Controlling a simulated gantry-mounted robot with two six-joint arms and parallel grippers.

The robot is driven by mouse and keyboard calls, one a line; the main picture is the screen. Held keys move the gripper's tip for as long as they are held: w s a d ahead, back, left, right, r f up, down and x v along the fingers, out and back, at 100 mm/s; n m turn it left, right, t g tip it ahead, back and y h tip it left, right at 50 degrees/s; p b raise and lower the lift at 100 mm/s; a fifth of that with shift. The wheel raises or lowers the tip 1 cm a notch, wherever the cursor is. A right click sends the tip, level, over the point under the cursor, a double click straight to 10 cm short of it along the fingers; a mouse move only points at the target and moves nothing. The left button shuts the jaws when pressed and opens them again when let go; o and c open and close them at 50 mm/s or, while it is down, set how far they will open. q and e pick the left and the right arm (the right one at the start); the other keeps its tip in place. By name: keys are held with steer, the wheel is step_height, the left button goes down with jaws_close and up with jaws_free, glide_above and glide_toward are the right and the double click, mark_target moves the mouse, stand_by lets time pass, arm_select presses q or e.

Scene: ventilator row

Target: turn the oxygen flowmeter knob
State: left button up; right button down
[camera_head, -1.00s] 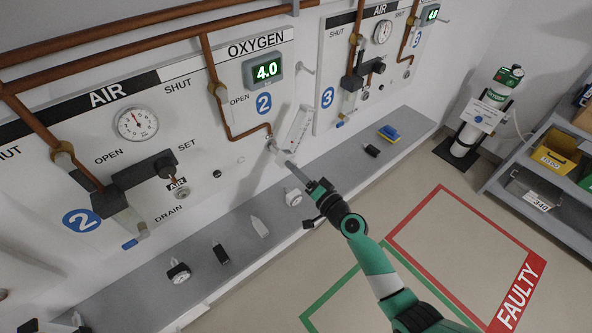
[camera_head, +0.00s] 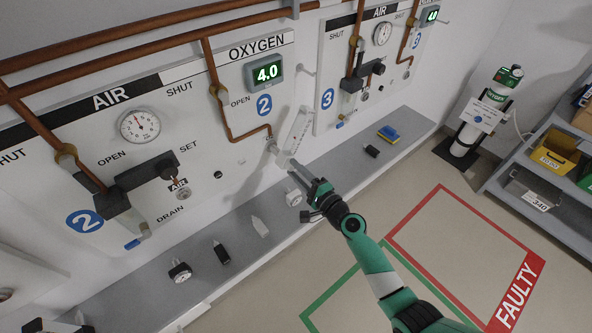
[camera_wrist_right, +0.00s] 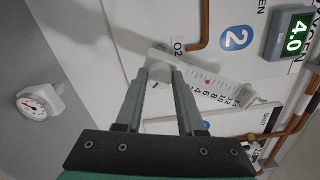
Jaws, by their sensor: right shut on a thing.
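The oxygen flowmeter (camera_head: 300,125) is a pale tube with a printed scale, mounted under the OXYGEN panel on the wall. In the right wrist view its scale (camera_wrist_right: 222,90) runs from the knob towards the lower right, with a small red mark on it. Its pale round knob (camera_wrist_right: 160,69) sits between my right fingertips. My right gripper (camera_head: 293,166) is shut on that knob, and the fingers partly hide it. In the right wrist view the two fingers (camera_wrist_right: 161,80) flank the knob on both sides. The green display (camera_head: 267,71) reads 4.0. My left gripper is not in view.
A grey ledge (camera_head: 240,248) below the panel holds several small parts, including a white gauge (camera_head: 293,197) close to my right gripper. Copper pipes (camera_head: 213,85) run along the wall. A green-and-white cylinder (camera_head: 480,115) and a shelf rack (camera_head: 540,205) stand at the right.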

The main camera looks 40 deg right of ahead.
steer(key=shift+m, duration=0.3)
steer(key=c, duration=0.5)
jaws_free()
steer(key=s, duration=0.4)
steer(key=s+a, duration=0.1)
steer(key=s, duration=0.6)
steer(key=shift+s+a+p, duration=0.15)
steer(key=shift+s+p, duration=0.15)
steer(key=shift+p, duration=0.05)
